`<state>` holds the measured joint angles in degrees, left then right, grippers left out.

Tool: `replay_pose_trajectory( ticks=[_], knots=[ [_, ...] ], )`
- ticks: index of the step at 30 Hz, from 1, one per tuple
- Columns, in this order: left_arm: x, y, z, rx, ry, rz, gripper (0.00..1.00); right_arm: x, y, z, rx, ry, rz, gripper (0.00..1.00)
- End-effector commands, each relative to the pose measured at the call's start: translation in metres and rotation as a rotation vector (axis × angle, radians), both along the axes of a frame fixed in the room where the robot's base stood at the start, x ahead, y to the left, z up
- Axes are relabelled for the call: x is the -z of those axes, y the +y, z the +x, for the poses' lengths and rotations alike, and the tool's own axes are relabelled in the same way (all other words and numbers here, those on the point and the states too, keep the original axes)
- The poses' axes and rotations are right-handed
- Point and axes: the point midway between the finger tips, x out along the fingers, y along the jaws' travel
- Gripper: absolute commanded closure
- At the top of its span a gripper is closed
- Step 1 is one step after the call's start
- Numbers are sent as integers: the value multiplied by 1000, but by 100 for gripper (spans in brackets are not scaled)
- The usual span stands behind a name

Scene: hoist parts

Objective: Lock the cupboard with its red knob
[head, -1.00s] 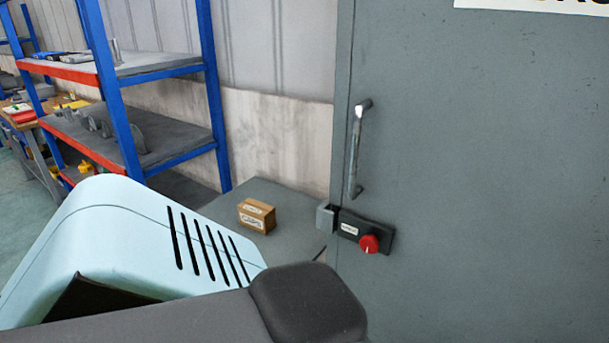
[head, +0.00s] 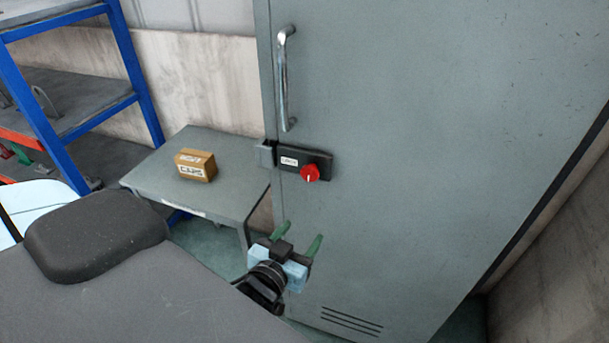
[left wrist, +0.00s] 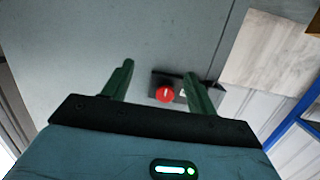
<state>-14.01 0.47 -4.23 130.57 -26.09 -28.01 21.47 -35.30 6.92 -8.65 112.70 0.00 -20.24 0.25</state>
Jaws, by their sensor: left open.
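The grey cupboard door (head: 400,130) is shut in the head view, with a chrome handle (head: 284,80). Below the handle sits a black lock plate (head: 321,160) with a red round knob (head: 310,173) bearing a white mark. My right gripper is not in view.
A low grey table (head: 213,203) with a cardboard box (head: 196,165) stands left of the cupboard. Blue shelving (head: 138,75) is farther left. A wall (head: 560,220) lies right of the cupboard. The space before the door is clear.

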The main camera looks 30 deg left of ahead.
Motion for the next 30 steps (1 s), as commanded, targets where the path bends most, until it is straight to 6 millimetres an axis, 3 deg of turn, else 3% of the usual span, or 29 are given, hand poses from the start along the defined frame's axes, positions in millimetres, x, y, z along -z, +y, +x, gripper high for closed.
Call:
replay_pose_trajectory(
  ticks=[1, 3, 6, 14, 30],
  knots=[
    [-30, 7, 8, -34, -65, -4, 42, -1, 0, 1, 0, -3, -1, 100],
    [-57, 14, 14, -70, -124, -8, 42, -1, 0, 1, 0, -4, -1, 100],
    [-77, 20, 16, -98, -171, -13, 42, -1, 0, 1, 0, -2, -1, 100],
    [-81, 23, 21, -104, -180, -13, 42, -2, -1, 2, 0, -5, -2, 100],
    [-82, 38, 86, -103, -181, -12, 42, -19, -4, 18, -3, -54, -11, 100]
  ],
)
